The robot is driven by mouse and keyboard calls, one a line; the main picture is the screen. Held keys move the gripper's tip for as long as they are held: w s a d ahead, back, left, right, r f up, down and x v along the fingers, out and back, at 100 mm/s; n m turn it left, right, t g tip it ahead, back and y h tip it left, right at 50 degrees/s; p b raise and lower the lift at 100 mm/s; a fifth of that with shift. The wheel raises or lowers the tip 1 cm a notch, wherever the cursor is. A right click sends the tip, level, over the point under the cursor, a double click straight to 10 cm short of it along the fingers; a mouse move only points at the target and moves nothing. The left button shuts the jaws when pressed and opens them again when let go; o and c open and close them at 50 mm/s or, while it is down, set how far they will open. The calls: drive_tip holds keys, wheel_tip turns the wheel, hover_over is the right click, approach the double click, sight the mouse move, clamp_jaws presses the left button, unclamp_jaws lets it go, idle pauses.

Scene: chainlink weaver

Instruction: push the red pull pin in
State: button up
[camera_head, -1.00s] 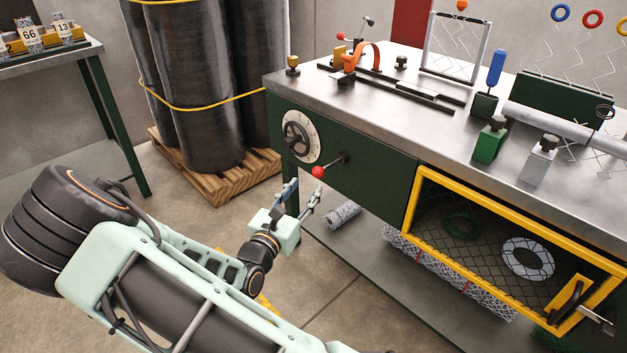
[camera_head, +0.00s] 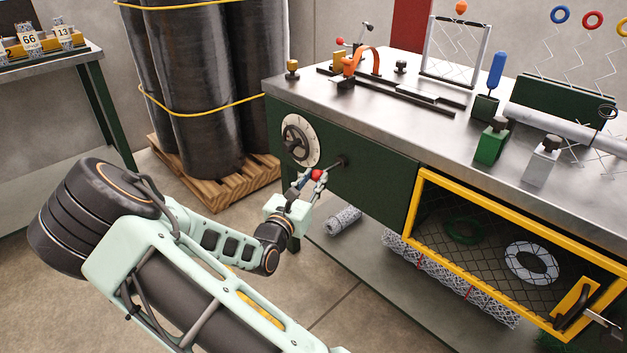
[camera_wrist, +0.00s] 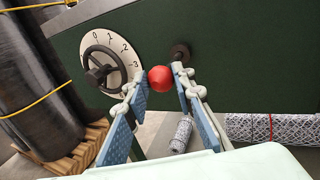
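The red pull pin's ball knob (camera_head: 317,174) sticks out on a short rod from the dark green bench front, right of the dial. The wrist view shows the red knob (camera_wrist: 160,78) between the tips of my gripper (camera_wrist: 158,88). Both blue-padded fingers stand apart, with the tips close to the knob's left and right sides. Whether they touch it I cannot tell. In the head view my gripper (camera_head: 308,182) is at the knob and partly covers it. The rod shows behind the knob, running to a dark round collar (camera_wrist: 181,54) on the panel.
A white dial with a black handwheel (camera_head: 299,139) is just left of the pin. Dark wrapped rolls (camera_head: 205,90) stand on a pallet (camera_head: 220,188) farther left. A yellow-framed opening (camera_head: 424,215) is at right. A mesh roll (camera_head: 344,219) lies below the bench.

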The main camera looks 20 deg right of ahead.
clamp_jaws()
drive_tip(key=shift+w+d+r+p, duration=0.15)
drive_tip(key=shift+w+d, duration=0.25)
drive_tip(key=shift+d, duration=0.75)
drive_tip(key=shift+w+d+p, duration=0.2)
drive_tip(key=shift+w+d, duration=0.2)
drive_tip(key=shift+d, duration=0.7)
drive_tip(key=o, duration=0.8)
unclamp_jaws()
drive_tip(key=shift+d, duration=0.15)
drive_tip(key=shift+c, duration=0.2)
approach(327, 171)
drive_tip(key=v, duration=0.2)
drive_tip(key=shift+s+r, duration=0.1)
drive_tip(key=shift+s, duration=0.2)
